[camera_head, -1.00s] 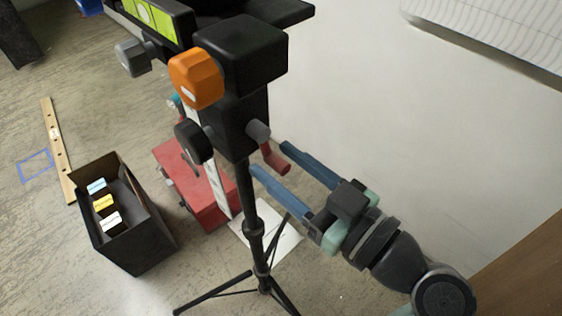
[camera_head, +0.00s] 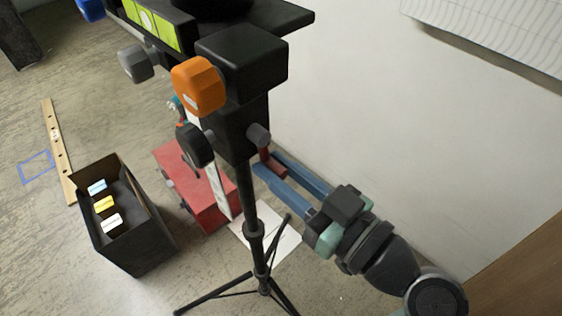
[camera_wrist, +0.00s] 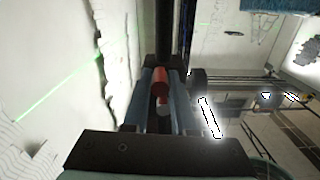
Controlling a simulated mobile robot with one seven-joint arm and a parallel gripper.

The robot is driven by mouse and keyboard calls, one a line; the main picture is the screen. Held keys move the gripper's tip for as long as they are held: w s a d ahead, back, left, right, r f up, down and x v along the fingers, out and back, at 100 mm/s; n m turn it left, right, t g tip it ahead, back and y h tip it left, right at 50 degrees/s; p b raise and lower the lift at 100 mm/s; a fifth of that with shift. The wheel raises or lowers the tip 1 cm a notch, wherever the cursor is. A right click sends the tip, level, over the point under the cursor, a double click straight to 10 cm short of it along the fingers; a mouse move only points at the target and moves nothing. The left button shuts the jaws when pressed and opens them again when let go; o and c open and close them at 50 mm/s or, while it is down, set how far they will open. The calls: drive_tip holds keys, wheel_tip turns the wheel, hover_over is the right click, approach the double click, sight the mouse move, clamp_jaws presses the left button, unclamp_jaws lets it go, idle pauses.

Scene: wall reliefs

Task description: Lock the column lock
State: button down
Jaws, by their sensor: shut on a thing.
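The column lock is a short red lever (camera_head: 270,162) on a grey pivot (camera_head: 259,137), on the right side of the black column housing (camera_head: 232,133). The lever hangs down and slightly right in the head view. My gripper (camera_head: 268,162) has its two blue fingers closed on the lever from the lower right. In the wrist view the red lever (camera_wrist: 161,83) shows between the blue fingers (camera_wrist: 160,95), with its grey end below it. The lever's far end is partly hidden by the fingers in the head view.
An orange knob (camera_head: 198,86), a grey knob (camera_head: 136,64) and a black knob (camera_head: 195,145) stick out from the tripod-mounted instrument. The black tripod (camera_head: 257,240) stands beside a red box (camera_head: 195,180). A black open box (camera_head: 140,235) is at left. The wall is close at right.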

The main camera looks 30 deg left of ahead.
drive_tip(key=shift+s+a+m, duration=0.1)
drive_tip(key=shift+s+m, duration=0.2)
drive_tip(key=shift+m, duration=0.4)
drive_tip(key=c, duration=0.7)
unclamp_jaws()
drive_tip(key=shift+c, duration=0.2)
drive_tip(key=p+v, duration=0.1)
drive_tip(key=v, duration=1.2)
